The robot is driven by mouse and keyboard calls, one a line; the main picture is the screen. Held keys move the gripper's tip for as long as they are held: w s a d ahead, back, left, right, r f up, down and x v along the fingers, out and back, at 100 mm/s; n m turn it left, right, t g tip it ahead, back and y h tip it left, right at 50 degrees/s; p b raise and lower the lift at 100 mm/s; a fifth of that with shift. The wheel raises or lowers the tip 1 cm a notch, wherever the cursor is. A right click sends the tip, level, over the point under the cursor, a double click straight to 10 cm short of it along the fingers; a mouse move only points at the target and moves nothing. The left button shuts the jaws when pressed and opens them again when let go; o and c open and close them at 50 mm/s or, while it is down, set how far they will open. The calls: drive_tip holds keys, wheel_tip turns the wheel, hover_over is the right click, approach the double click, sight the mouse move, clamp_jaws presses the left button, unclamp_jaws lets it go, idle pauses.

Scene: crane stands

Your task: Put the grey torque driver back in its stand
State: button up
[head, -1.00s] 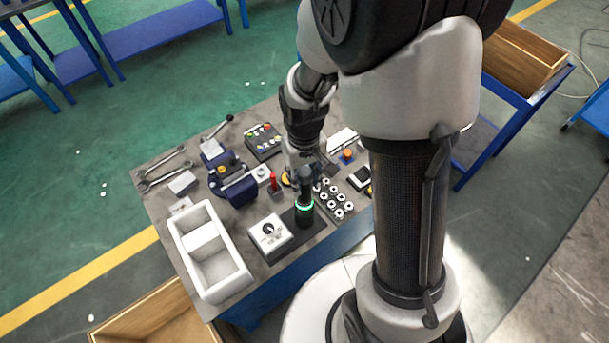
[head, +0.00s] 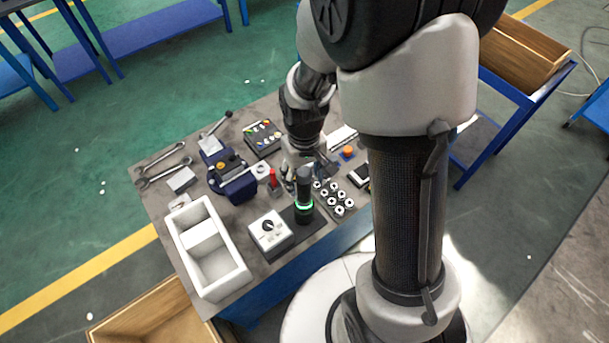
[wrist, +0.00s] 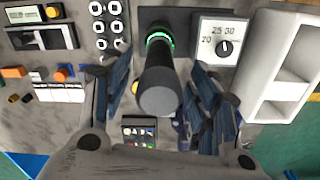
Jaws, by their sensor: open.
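The grey torque driver (head: 304,187) stands upright on a dark base plate (head: 312,229) near the table's front edge, with a lit green ring around its lower part. In the wrist view the driver (wrist: 160,88) points its round end towards the camera. My gripper (head: 300,168) is just behind the driver's upper part in the head view. In the wrist view my gripper (wrist: 161,72) is open, with one finger on each side of the driver and gaps between. The stand's socket is hidden by the driver.
A white dial box (head: 270,232) sits left of the driver, and a rack of round sockets (head: 333,197) sits right. A white divided tray (head: 207,272), a blue vise (head: 238,187) and a red-handled tool (head: 271,178) are farther left. Wrenches (head: 162,165) lie at the far left.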

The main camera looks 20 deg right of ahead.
idle(0.3)
drive_tip(key=shift+r+p, duration=2.1)
drive_tip(key=shift+r, duration=0.45)
wheel_tip(320, 180, up, 12)
drive_tip(key=s+r+t+b, duration=0.1)
drive_tip(key=s+r+t, duration=0.1)
drive_tip(key=s+r, duration=0.2)
drive_tip(key=s+r+m+t, duration=0.1)
drive_tip(key=s+r, duration=0.3)
drive_tip(key=s, duration=0.7)
drive_tip(key=shift+r+t+b, duration=0.25)
drive_tip(key=shift+t+b, duration=0.1)
drive_tip(key=shift+t, duration=0.55)
drive_tip(key=shift+w, duration=0.1)
